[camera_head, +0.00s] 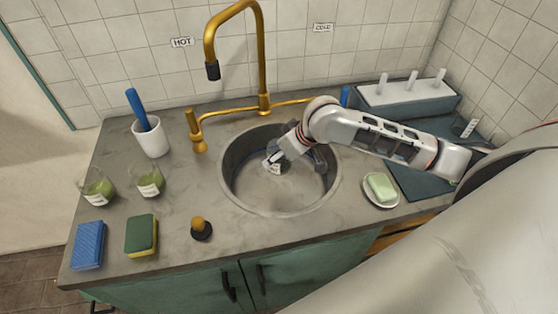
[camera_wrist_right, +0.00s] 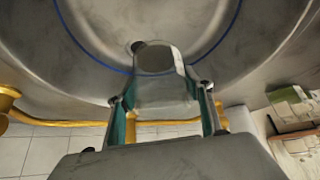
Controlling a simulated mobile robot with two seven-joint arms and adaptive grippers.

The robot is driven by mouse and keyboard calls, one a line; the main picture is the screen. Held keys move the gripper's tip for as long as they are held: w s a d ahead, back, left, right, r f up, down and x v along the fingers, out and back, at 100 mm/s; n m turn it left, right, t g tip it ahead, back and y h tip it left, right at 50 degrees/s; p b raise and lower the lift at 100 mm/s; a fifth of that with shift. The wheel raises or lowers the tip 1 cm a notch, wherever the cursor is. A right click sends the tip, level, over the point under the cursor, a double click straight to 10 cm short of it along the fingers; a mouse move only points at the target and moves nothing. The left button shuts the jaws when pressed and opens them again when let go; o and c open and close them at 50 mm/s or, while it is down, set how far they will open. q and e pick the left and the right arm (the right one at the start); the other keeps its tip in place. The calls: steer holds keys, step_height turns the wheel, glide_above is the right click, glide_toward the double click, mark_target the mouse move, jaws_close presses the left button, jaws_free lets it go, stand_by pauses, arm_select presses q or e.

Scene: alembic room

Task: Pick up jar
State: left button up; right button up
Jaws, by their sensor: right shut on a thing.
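A clear glass jar (camera_wrist_right: 158,88) with a white label sits between the two fingers of my right gripper (camera_wrist_right: 163,112) in the right wrist view. The gripper is shut on it. In the head view, my right gripper (camera_head: 281,160) reaches down into the round steel sink (camera_head: 300,197) from the right. The jar's white label (camera_head: 275,169) shows low in the sink, with most of the jar hidden by the gripper. I cannot tell whether the jar touches the sink floor. My left gripper is not in view.
A brass faucet (camera_head: 262,70) arches behind the sink. A soap dish (camera_head: 382,202) and a pegged rack (camera_head: 410,102) are right.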

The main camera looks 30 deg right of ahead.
step_height(320, 180, up, 9)
stand_by(0.8)
steer(key=shift+r, duration=0.1)
steer(key=shift+r, duration=0.1)
steer(key=shift+r+g+h, duration=0.15)
steer(key=shift+g+h, duration=0.75)
steer(key=shift+g, duration=1.5)
